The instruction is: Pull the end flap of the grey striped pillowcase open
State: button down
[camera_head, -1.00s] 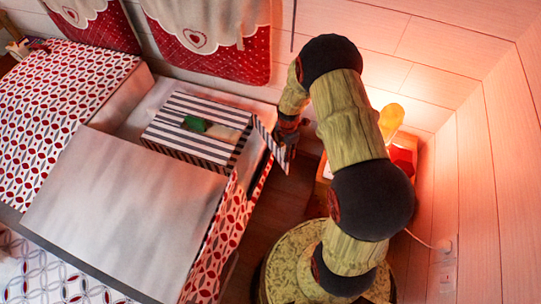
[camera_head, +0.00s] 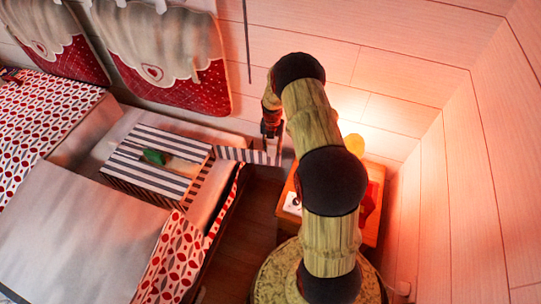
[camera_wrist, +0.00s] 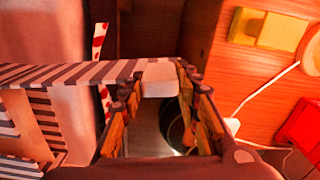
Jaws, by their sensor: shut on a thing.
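The grey striped pillowcase (camera_head: 128,161) lies on the bed like a flat box, with dark and white stripes. Its end flap (camera_head: 240,155) stands out to the right from the far corner of its right end. My gripper (camera_head: 271,142) is at the flap's outer end, beyond the bed's right edge. In the wrist view the striped flap (camera_wrist: 75,72) runs in from the left, and its pale end tab (camera_wrist: 159,79) sits between the fingers of my gripper (camera_wrist: 160,90). My gripper is shut on that tab.
A green object (camera_head: 153,157) lies on the pillowcase. A wooden bedside stand (camera_head: 369,225) with a glowing lamp (camera_head: 354,145) and red object is close behind my arm. The wall rises behind. A cable (camera_wrist: 262,103) shows in the wrist view.

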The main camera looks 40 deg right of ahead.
jog(key=shift+w+d+n, duration=0.8)
jog(key=shift+w+d, duration=0.35)
jog(key=shift+w, duration=0.2)
jog(key=c, duration=1.3)
grip_release()
jog(key=shift+o, duration=0.2)
jog(key=shift+r, duration=0.1)
notch_tip(320, 180, up, 12)
